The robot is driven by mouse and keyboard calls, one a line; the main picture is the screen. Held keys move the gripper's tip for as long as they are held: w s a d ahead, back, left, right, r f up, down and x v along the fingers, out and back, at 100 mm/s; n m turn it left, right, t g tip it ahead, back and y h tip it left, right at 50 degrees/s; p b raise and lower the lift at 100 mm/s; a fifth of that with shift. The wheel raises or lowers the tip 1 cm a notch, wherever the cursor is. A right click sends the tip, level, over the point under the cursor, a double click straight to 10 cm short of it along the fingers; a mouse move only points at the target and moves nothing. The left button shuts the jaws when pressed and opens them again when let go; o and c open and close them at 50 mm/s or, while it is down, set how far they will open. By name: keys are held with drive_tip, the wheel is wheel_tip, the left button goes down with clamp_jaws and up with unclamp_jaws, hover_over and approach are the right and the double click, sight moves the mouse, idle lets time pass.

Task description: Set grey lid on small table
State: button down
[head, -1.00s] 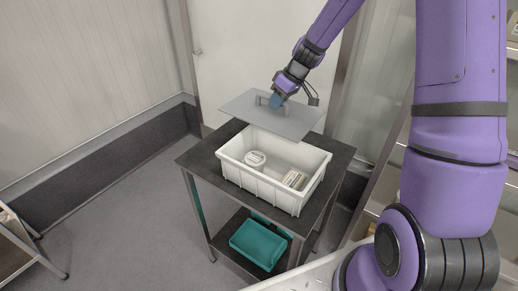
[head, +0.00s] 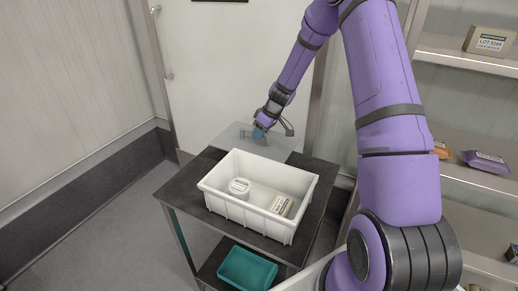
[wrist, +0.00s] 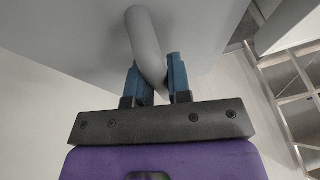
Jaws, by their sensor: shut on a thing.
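The grey lid (head: 230,137) is a flat panel with a raised handle, behind the white crate in the head view. My gripper (head: 261,132) is shut on the lid's handle; the wrist view shows the grey handle (wrist: 146,42) between its blue fingers, with the lid (wrist: 60,35) filling the upper part. The small table (head: 180,190) has a dark top and carries the white crate (head: 268,225) near its middle. The lid is at the table's far side; whether it touches the top cannot be told, as the crate hides its near edge.
The open crate holds a round white container (head: 239,187) and a labelled box (head: 281,206). A teal bin (head: 247,270) is on the table's lower shelf. Shelving with packages, including a brown box (head: 489,41), stands at right. A door is behind the table.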

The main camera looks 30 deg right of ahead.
sight(262, 143)
drive_tip(key=shift+f, duration=3.15)
drive_tip(key=shift+f, duration=0.1)
drive_tip(key=c, duration=1.1)
unclamp_jaws()
drive_tip(key=shift+o, duration=0.2)
